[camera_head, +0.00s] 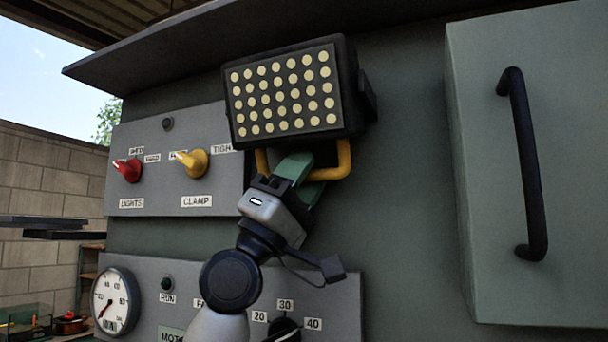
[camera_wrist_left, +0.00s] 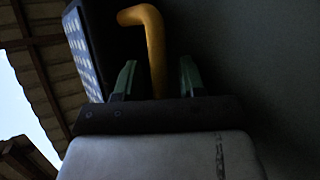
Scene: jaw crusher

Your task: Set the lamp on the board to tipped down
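The lamp (camera_head: 287,92) is a dark box with rows of pale yellow LEDs, mounted high on the grey-green board (camera_head: 405,190). Its face points outward toward me, slightly rolled in the picture. A yellow bar handle (camera_head: 341,165) hangs under it. My left gripper (camera_head: 306,172), with green fingers, is just below the lamp at this handle. In the left wrist view the yellow handle (camera_wrist_left: 154,50) stands between the open fingers (camera_wrist_left: 157,80), with a clear gap to the right finger. The lamp's edge (camera_wrist_left: 84,50) shows at left there. My right gripper is in neither view.
A panel with a red knob (camera_head: 127,170) and a yellow knob (camera_head: 192,163) is left of my gripper. Below are a round gauge (camera_head: 115,301) and a black dial (camera_head: 285,329). A cabinet door with a black handle (camera_head: 524,165) juts out at right. An overhang (camera_head: 190,45) runs above.

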